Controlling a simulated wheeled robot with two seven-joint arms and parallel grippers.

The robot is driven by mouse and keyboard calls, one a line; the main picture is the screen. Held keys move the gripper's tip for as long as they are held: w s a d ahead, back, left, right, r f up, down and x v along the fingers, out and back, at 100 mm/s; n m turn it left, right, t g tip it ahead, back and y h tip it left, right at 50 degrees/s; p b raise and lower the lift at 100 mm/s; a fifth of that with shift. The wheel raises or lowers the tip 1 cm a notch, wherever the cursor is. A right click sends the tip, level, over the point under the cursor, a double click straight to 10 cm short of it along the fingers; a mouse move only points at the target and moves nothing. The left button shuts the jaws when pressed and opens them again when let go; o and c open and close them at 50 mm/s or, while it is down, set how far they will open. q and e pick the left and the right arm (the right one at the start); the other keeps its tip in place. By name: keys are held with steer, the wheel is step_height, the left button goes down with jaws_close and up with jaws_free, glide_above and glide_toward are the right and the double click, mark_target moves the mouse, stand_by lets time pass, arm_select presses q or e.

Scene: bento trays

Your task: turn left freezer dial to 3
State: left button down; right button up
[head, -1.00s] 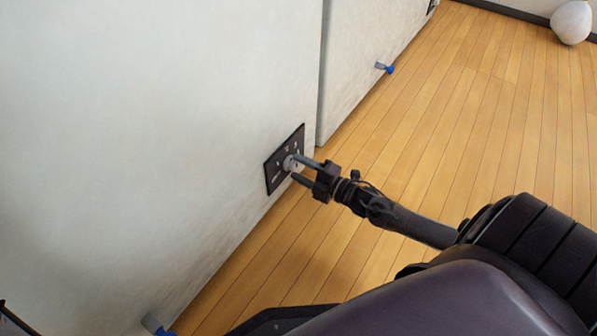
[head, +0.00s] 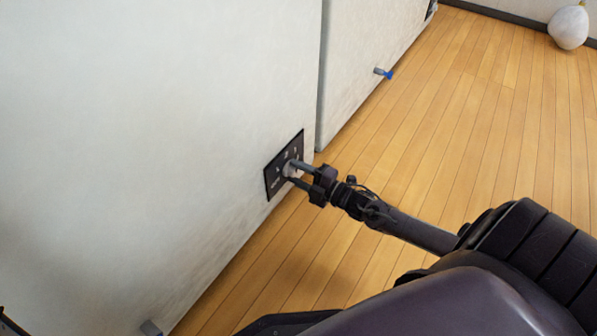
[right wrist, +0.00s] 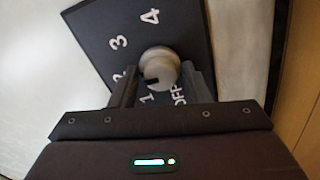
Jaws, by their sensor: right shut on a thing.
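The left freezer dial is a pale round knob (right wrist: 160,65) on a dark panel (right wrist: 100,18), low on the nearer white freezer (head: 200,100). The panel bears OFF, 1, 2, 3 and 4 around the knob. A short black mark on the knob's edge points down-left, close to the 1. My right gripper (head: 294,175) has one finger on each side of the knob and is shut on it. Its fingers also show in the right wrist view (right wrist: 163,82), partly covering the 1, 2 and OFF. My left gripper is not in view.
A white rounded object (head: 568,27) sits far back right.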

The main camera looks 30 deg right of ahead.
steer(key=m+p, duration=0.2)
steer(key=m, duration=0.1)
steer(key=shift+r+p, duration=0.2)
steer(key=shift+p, duration=0.1)
steer(key=m+p, duration=0.2)
steer(key=m, duration=0.2)
steer(key=shift+f, duration=0.1)
steer(key=shift+m, duration=0.3)
steer(key=shift+f+m+p, duration=0.1)
steer(key=shift+m+p, duration=0.4)
steer(key=shift+m, duration=0.4)
steer(key=o, duration=0.7)
